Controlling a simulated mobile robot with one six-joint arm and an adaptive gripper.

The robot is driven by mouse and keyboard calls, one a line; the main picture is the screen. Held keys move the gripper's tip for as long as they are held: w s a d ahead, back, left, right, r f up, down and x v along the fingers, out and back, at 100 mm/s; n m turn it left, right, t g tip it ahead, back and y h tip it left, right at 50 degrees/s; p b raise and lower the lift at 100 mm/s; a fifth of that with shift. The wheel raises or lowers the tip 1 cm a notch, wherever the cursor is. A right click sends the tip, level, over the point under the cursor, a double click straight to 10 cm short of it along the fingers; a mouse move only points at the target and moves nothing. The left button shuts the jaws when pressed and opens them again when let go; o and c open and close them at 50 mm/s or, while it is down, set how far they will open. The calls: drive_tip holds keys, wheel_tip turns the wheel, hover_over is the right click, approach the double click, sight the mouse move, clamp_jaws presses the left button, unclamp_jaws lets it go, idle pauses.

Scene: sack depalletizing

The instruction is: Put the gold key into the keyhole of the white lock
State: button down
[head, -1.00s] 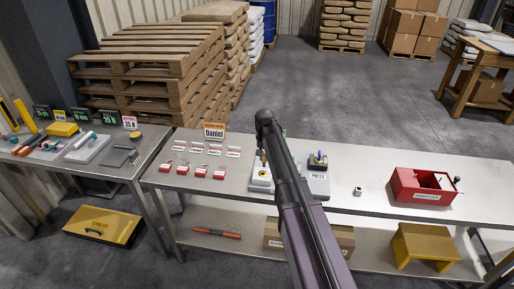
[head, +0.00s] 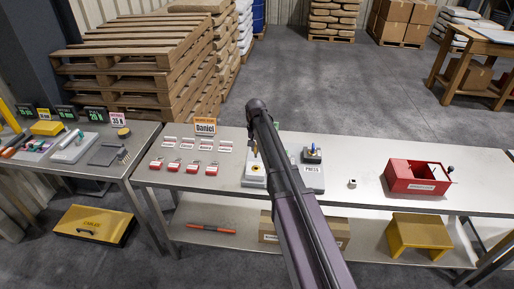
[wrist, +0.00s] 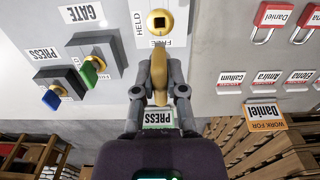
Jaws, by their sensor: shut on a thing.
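My gripper (wrist: 158,92) is shut on the gold key (wrist: 159,68), with one grey finger on each side of it. The key's far end points towards the gold keyhole (wrist: 160,22) of the white lock (wrist: 178,34), which is marked HELD and FREE. In the wrist view the key's end shows just short of the round gold face, over the FREE marking; I cannot tell the height gap. In the head view the white lock (head: 250,181) stands on the table below my gripper (head: 255,152), partly hidden by my arm.
A green key (wrist: 89,73) sits in the GATE switch and a blue key (wrist: 52,98) in the PRESS switch, beside the lock. Red padlocks (head: 173,166) and name tags lie to the left. A red box (head: 415,178) and a small white block (head: 352,183) stand to the right.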

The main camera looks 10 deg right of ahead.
drive_tip(key=shift+f+b, duration=2.65)
drive_tip(key=shift+f, duration=0.15)
drive_tip(key=shift+f+b, duration=1.8)
idle(0.5)
drive_tip(key=c, duration=0.6)
unclamp_jaws()
drive_tip(key=shift+r, duration=0.25)
wheel_tip(320, 180, up, 9)
drive_tip(key=p, duration=0.9)
idle(0.3)
